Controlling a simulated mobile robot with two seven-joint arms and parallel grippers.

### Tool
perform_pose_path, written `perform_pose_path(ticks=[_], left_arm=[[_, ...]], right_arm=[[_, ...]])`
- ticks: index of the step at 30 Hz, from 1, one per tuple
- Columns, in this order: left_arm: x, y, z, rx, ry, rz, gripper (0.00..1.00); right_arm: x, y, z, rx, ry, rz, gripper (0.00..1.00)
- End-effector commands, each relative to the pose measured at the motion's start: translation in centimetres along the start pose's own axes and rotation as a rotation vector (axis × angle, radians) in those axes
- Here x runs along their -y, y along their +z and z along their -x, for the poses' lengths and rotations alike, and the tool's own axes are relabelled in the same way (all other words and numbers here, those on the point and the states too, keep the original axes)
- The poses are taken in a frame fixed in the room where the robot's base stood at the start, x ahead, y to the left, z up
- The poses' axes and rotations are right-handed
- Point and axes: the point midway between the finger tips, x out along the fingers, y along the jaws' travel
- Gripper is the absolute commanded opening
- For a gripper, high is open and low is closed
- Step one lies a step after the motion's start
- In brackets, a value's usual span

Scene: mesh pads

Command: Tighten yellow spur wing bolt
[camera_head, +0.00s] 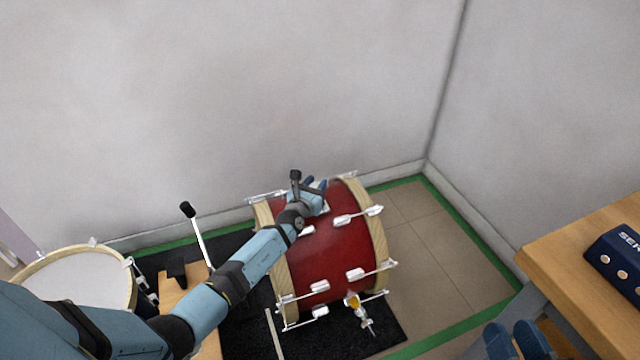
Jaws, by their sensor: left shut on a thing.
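A red bass drum (330,255) with pale wooden hoops lies on its side on a black mat. The yellow wing bolt (352,301) is low on the drum's near side, by a metal spur (365,321). My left gripper (315,184) is at the far upper part of the drum, well away from the yellow bolt. It is shut on a part of the drum there; its wrist hides most of that part. My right gripper (516,338) shows only its blue fingers at the bottom edge, apart and empty, right of the drum.
A white-headed drum (80,278) and a dark-tipped pedal beater (187,210) stand to the left. A wooden table (560,250) with a dark blue box (618,262) is at the right. Tiled floor (435,255) is clear right of the drum. Walls close off the back.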

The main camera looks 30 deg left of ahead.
Motion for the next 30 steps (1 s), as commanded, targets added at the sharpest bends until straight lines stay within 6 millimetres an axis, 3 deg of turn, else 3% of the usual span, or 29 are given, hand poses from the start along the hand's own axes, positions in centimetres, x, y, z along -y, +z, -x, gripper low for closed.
perform_pose_path(ticks=[1, 6, 16, 17, 20, 30], left_arm=[[-1.1, -0.1, 1.0, -0.005, 0.003, -0.005, 0.00], [-2.8, -0.2, 2.8, -0.006, 0.003, -0.004, 0.00], [-3.1, -0.3, 3.0, -0.005, 0.003, -0.002, 0.00], [-3.1, -0.3, 3.0, -0.005, 0.003, -0.002, 0.35], [-3.0, -0.2, 3.0, -0.005, 0.003, -0.002, 0.58], [-3.0, -0.2, 3.3, -0.005, 0.002, -0.001, 0.58]], right_arm=[[0.1, -0.3, 0.0, 0.007, -0.001, -0.010, 0.38], [0.5, 0.3, 0.2, 0.027, 0.003, -0.048, 0.38], [0.5, 0.8, 0.2, 0.036, 0.005, -0.058, 0.38], [0.5, 0.7, 0.2, 0.035, 0.005, -0.057, 0.38], [0.5, 0.7, 0.2, 0.034, 0.004, -0.055, 0.38], [0.5, 0.1, 0.3, 0.025, 0.002, -0.052, 0.38]])
